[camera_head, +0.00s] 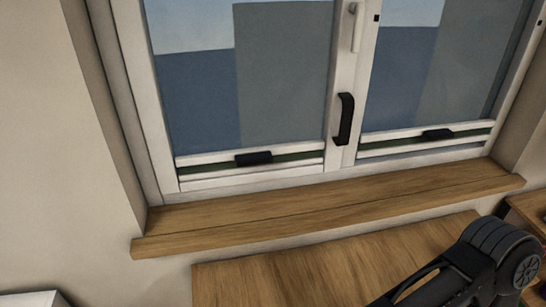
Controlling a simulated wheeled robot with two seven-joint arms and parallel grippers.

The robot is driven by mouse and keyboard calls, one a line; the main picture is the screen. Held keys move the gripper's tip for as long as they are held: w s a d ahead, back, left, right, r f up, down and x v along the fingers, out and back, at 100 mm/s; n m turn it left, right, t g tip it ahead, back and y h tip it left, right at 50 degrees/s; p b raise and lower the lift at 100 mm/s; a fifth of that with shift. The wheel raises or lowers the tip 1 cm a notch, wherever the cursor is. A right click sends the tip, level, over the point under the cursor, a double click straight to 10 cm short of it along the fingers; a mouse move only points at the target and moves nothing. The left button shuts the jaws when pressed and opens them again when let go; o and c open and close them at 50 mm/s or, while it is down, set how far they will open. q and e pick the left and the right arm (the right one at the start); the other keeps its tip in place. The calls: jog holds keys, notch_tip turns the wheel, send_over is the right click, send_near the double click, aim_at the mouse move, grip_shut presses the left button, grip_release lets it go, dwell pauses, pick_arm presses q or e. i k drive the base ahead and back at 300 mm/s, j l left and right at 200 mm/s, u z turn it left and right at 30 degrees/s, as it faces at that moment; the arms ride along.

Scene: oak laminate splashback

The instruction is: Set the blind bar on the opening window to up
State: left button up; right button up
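The window has two panes side by side, each with a pale blind bar low down near its bottom edge. The left blind bar (210,163) carries a black grip (253,158). The right blind bar (395,137) carries a black grip (437,134). A black pull handle (345,118) is on the middle upright, and a white lever handle (357,25) is above it. I cannot tell for certain which pane opens. A dark link of my own arm is at the bottom right, well below the window and apart from both bars. No gripper fingertips show.
A wooden sill (330,205) runs under the window and sticks out into the room. A wooden surface (300,275) lies below it. A white object (30,299) is at the bottom left corner. The space before the panes is clear.

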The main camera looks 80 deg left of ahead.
aim_at(260, 155)
jog(key=k+l, duration=0.45)
jog(key=l+u, duration=0.1)
jog(key=u, duration=2.6)
